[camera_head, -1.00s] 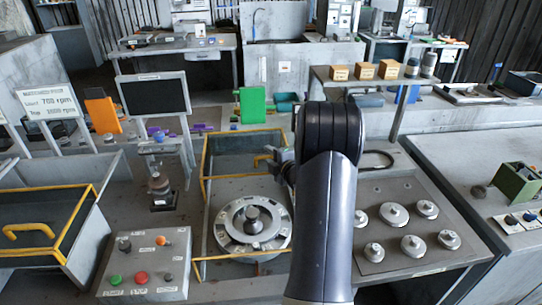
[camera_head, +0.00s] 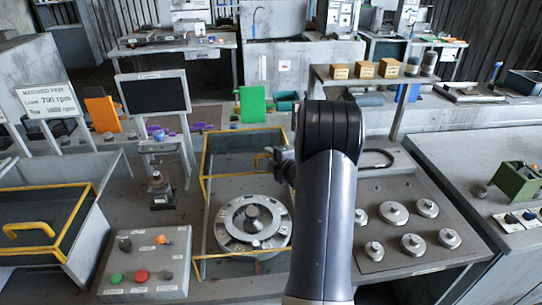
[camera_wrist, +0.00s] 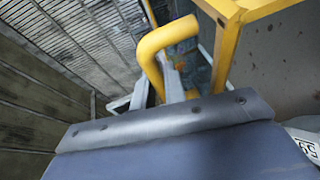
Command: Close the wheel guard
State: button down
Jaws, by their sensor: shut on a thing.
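The wheel guard (camera_head: 203,160) is a clear panel with a yellow frame. It stands raised behind the round grey wheel (camera_head: 228,238), whose top is uncovered. My gripper (camera_head: 272,158) is at the right side of the guard's frame and is partly hidden by my own arm. In the wrist view my gripper (camera_wrist: 166,80) is shut on the guard's bent yellow handle (camera_wrist: 150,45). A corner of the yellow frame (camera_wrist: 228,15) is just right of the handle.
A control box (camera_head: 150,265) with green and red buttons sits left of the wheel. A plate with several metal discs (camera_head: 393,213) lies to the right. Another yellow-framed guard (camera_head: 60,257) is at the far left. A black screen (camera_head: 155,94) stands behind.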

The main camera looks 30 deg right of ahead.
jog(key=shift+s+f, duration=0.1)
jog(key=shift+s+a+b, duration=0.15)
jog(key=shift+s+b, duration=0.1)
jog(key=shift+b, duration=0.05)
jog(key=s+a+b, duration=0.2)
jog(key=s, duration=0.3)
jog(key=s+a+b, duration=0.3)
jog(key=s, duration=0.3)
jog(key=s+a+b, duration=0.2)
jog(key=s+a, duration=0.1)
jog(key=s, duration=0.2)
jog(key=shift+s, duration=0.2)
jog(key=c, duration=1.5)
grip_release()
jog(key=shift+o, duration=0.2)
jog(key=s+r, duration=0.2)
jog(key=s, duration=0.8)
jog(key=shift+s+a, duration=0.25)
jog(key=shift+s, duration=0.05)
